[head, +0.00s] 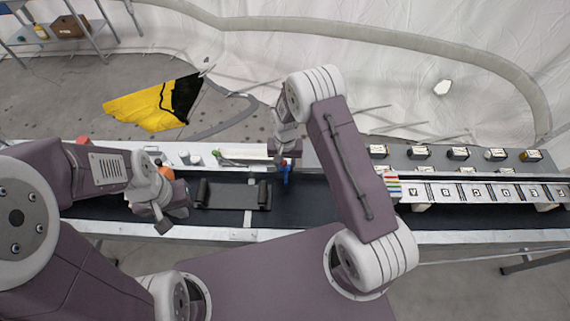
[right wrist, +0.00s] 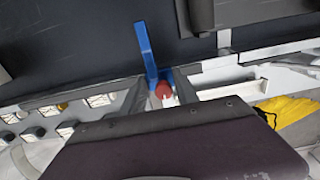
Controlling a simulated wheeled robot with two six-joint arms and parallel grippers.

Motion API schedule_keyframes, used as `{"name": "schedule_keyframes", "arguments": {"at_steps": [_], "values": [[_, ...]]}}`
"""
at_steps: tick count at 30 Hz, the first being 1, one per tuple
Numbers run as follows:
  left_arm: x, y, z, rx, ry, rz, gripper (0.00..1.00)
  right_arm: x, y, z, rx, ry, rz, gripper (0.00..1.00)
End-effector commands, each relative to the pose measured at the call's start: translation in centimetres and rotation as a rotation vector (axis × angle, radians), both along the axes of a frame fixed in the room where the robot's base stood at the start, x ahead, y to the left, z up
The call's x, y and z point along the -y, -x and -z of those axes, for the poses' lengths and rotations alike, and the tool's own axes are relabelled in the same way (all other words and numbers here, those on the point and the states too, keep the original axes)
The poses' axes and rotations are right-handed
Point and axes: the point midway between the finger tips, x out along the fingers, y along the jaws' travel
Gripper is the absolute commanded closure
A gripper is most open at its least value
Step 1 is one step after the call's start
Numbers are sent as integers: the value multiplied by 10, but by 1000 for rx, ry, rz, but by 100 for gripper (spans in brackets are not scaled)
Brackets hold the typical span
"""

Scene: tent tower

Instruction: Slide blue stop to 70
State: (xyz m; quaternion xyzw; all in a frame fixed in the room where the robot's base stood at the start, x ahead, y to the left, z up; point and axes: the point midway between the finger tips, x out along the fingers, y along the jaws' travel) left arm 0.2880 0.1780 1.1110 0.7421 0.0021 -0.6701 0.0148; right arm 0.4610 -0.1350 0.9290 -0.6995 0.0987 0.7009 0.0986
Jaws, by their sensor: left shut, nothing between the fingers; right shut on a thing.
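The blue stop (head: 286,176) hangs over the dark belt near the middle of the head view. It also shows in the right wrist view as a blue arm (right wrist: 146,48) beside a red knob (right wrist: 165,90). My right gripper (head: 284,158) is at the stop's rail side, and its fingers (right wrist: 159,92) stand either side of the red knob, shut on it. A white rail (head: 245,154) runs along the belt's far edge; its marks are too small to read. My left gripper (head: 162,222) is shut and empty over the belt's near edge at left.
A dark plate with rollers (head: 232,194) lies on the belt left of the stop. Several labelled knobs (head: 419,153) and a strip of marked tiles (head: 470,192) are at right. The belt between plate and stop is clear.

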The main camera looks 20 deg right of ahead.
Motion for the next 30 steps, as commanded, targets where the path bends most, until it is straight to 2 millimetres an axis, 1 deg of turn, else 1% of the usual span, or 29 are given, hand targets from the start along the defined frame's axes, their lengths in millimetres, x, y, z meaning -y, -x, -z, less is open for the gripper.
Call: {"name": "schedule_keyframes", "arguments": {"at_steps": [5,8,11,21,24,27,30], "values": [[0,0,-1,0,0,0,100,9,2,-2,0,0,2,100],[0,0,-1,0,0,0,100,25,7,-2,0,0,4,100],[0,0,0,0,0,0,100,49,14,-2,0,0,7,100],[0,0,5,0,0,0,100,155,44,-1,2,1,9,100],[0,0,7,0,0,0,100,183,52,0,2,1,9,100],[0,0,10,0,0,0,100,208,59,0,4,1,7,100],[0,0,12,0,0,0,100,229,65,0,3,1,6,100]]}}
